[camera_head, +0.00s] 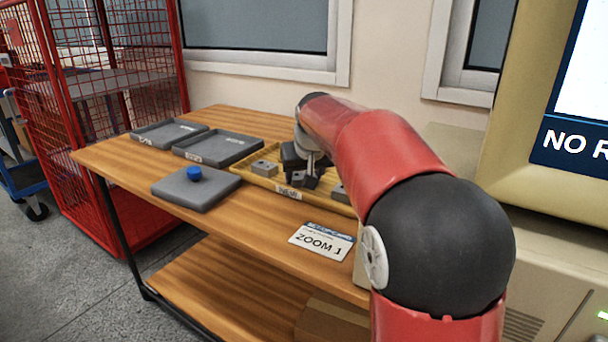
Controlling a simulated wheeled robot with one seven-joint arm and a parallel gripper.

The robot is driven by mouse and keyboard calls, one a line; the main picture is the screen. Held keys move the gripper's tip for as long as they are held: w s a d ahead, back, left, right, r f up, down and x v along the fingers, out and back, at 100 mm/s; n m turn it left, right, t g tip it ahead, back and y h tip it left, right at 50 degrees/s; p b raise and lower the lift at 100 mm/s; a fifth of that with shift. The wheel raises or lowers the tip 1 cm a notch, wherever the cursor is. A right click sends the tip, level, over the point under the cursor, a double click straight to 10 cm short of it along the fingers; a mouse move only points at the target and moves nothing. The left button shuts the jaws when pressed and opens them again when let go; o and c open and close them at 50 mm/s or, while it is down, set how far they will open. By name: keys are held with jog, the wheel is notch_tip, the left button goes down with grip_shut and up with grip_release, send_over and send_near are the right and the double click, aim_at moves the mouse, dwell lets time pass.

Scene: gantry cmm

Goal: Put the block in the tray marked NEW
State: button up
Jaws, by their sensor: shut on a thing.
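A yellow tray (244,175) stands on the wooden table in the middle of the view. Its front label is small and hard to read, but may say NEW. Small grey blocks sit in it, one at the left (265,168) and one partly hidden at the right (340,192). My gripper (309,174) points down over this tray and is shut on a dark grey block (304,181). That block is at or just above the tray floor; I cannot tell whether it touches. My red arm hides the tray's right part.
Two dark grey trays, one at the far left (150,137) and one beside the yellow tray (200,158), have small labels. A grey plate (188,193) with a blue knob (194,174) lies in front. A red cage (110,120) stands behind left.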

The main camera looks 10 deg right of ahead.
jog(key=shift+f, duration=0.15)
jog(key=o, duration=1)
jog(key=shift+o, duration=0.2)
jog(key=shift+s+r, duration=0.1)
jog(key=shift+r, duration=0.3)
jog(key=v, duration=1.1)
jog(key=shift+s+r+p, duration=0.15)
jog(key=shift+r+p, duration=0.1)
jog(key=shift+p, duration=0.1)
